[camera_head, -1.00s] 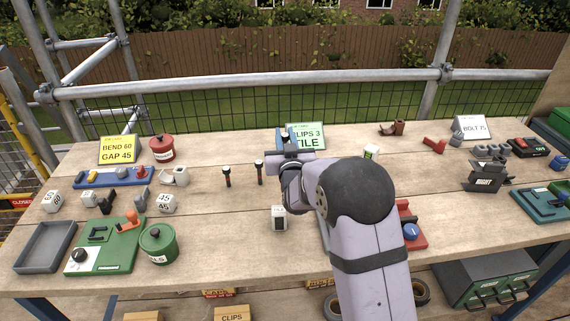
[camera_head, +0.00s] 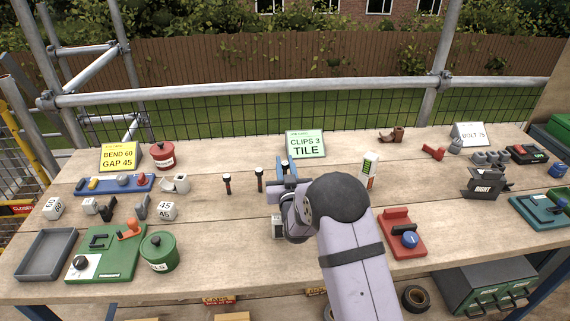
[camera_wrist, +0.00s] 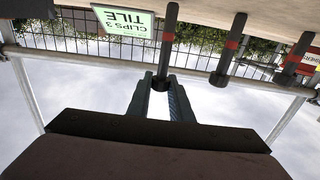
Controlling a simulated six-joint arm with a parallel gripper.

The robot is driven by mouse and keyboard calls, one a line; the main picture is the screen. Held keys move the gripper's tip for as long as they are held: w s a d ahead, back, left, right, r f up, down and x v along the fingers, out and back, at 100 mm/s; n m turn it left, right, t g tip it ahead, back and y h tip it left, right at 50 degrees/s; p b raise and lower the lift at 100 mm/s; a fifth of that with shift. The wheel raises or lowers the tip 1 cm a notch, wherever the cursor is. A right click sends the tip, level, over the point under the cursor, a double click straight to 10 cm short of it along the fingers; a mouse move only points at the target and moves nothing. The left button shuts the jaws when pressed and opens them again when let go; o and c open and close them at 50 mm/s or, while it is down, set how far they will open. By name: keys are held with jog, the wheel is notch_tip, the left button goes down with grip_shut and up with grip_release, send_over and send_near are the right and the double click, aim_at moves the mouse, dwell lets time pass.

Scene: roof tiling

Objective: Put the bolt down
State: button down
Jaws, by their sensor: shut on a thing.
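My gripper (camera_head: 285,176) is low over the middle of the bench, in front of the green card. In the wrist view its two fingers (camera_wrist: 163,88) are shut on the head of a dark bolt (camera_wrist: 168,48) with a red band. The bolt is roughly upright, head uppermost; that view is upside down. I cannot tell whether its lower end touches the bench. In the head view only a bit of it (camera_head: 284,163) shows behind the fingers. Two similar bolts, a left one (camera_head: 227,184) and a nearer one (camera_head: 259,179), stand upright to the left in line with it.
The green "CLIPS 3 TILE" card (camera_head: 305,144) stands behind my gripper. A small pale block (camera_head: 277,228) is below my gripper. Bare bench lies left of centre.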

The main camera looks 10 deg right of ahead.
jog(key=shift+f+b, duration=0.25)
jog(key=shift+b, duration=0.05)
jog(key=c, duration=1.6)
grip_release()
jog(key=shift+r, duration=0.1)
jog(key=shift+r+p, duration=0.2)
jog(key=shift+p, duration=0.15)
jog(key=s+b, duration=0.2)
jog(key=s, duration=1)
